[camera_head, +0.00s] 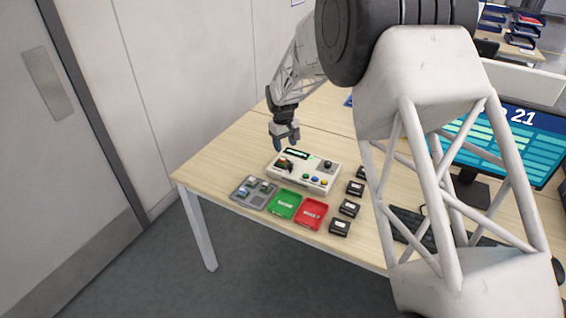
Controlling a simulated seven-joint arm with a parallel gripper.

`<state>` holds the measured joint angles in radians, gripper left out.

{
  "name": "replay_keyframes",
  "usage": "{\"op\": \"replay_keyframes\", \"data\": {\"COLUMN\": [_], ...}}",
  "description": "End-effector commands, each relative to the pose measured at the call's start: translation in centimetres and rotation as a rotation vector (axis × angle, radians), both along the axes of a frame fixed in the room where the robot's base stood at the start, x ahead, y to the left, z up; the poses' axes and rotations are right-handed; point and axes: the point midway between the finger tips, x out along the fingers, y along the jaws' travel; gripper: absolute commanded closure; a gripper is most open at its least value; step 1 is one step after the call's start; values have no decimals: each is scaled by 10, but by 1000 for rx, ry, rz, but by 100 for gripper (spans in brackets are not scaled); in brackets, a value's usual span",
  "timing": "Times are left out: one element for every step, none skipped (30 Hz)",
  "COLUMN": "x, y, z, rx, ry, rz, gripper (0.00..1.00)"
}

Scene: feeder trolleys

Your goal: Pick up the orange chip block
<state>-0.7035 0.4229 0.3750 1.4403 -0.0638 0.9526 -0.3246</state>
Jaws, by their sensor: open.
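My gripper (285,142) points down, open, with nothing seen between its fingers. It is above the back left part of a white tester box (316,180), apart from it. The box has a small screen, a dark socket (284,164) at its left, a round dark knob and coloured buttons. A small brownish-orange patch shows at the socket; it may be the orange chip block, but it is too small to be sure. A grey tray (237,194) at the table's front left holds several small blocks, whose colours are hard to tell.
A green tray (284,213) and a red tray (305,223) stand beside the grey tray. Several small black boxes (349,208) line the tester's right. A keyboard (413,232) and a monitor (520,142) are further right, partly behind my arm. The table's left end is bare.

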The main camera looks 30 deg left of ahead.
Motion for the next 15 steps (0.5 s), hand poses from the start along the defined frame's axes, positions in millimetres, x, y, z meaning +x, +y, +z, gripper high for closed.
{"op": "replay_keyframes", "data": {"x": [3, 4, 6, 8, 9, 10, 12, 13, 14, 15, 15, 16, 16, 17, 17], "y": [4, 6, 9, 11, 13, 15, 16, 17, 19, 20, 21, 22, 23, 23, 23], "z": [-1, -2, -2, -2, -2, -3, -3, -3, -4, -4, -4, -4, -4, -4, -4], "rx": [-7, -11, -15, -19, -23, -29, -32, -35, -38, -40, -42, -44, -45, -46, -47], "ry": [5, 8, 12, 16, 19, 24, 27, 29, 33, 35, 38, 41, 42, 43, 45], "rz": [66, 110, 167, 207, 247, 296, 329, 360, 395, 419, 439, 460, 474, 484, 494], "gripper": [45, 45, 45, 45, 45, 45, 45, 45, 45, 45, 45, 45, 45, 45, 45]}}
